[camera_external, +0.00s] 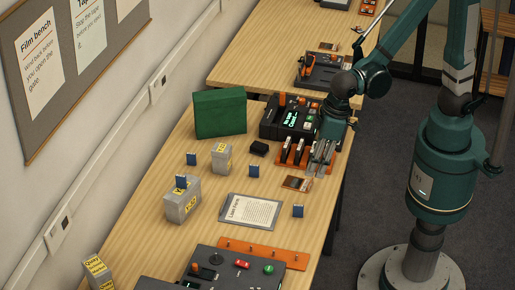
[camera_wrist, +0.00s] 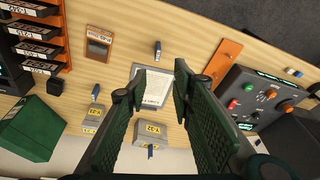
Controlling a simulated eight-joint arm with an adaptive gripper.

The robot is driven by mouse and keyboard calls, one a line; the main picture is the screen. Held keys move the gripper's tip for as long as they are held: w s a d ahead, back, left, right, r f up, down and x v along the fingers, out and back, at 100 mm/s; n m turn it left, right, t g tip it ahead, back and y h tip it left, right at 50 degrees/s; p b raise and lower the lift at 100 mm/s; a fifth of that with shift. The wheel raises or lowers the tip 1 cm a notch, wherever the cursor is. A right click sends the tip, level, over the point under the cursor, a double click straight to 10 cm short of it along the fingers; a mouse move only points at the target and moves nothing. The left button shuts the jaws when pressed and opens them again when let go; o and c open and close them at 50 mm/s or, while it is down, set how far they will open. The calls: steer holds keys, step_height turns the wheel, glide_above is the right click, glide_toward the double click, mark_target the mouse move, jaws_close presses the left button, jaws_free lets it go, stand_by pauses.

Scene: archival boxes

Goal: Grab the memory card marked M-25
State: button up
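Small blue upright cards stand about the table in the external view: one at the front right (camera_external: 298,211), one in the middle (camera_external: 254,170), one near the wall (camera_external: 191,158) and one at the larger grey box (camera_external: 181,181). In the wrist view, small cards show above the paper sheet (camera_wrist: 157,50), at left (camera_wrist: 96,92) and at the grey box (camera_wrist: 151,150). No mark M-25 is legible on any. My gripper (camera_external: 320,168) hangs by the orange rack at the table's right edge; its fingers (camera_wrist: 165,83) are apart with nothing visibly between them.
The larger grey box (camera_external: 182,205) and a smaller one (camera_external: 221,158) carry yellow labels. A green box (camera_external: 220,113) stands by the wall. A clipboard sheet (camera_external: 250,211) lies mid-table. An orange strip (camera_external: 262,253) and control panel (camera_external: 225,272) are in front; the orange rack (camera_external: 284,161) holds dark cartridges.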

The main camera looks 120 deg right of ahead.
steer(key=m+g+b, duration=0.1)
steer(key=m+b, duration=0.1)
glide_above(299, 205)
steer(key=f, duration=1)
steer(key=shift+s+a+f, duration=0.1)
steer(key=shift+s+a, duration=0.1)
steer(key=shift+a, duration=0.1)
steer(key=shift+p, duration=0.3)
steer(key=shift+w+d+f, duration=0.1)
steer(key=shift+w+f, duration=0.05)
steer(key=shift+f, duration=1.2)
steer(key=shift+w+d+f+b, duration=0.15)
steer(key=shift+f+b, duration=0.2)
steer(key=shift+f, duration=0.95)
steer(key=shift+d+f+b, duration=0.1)
steer(key=shift+f+b, duration=0.25)
steer(key=shift+f, duration=0.95)
steer(key=shift+c, duration=0.6)
jaws_close()
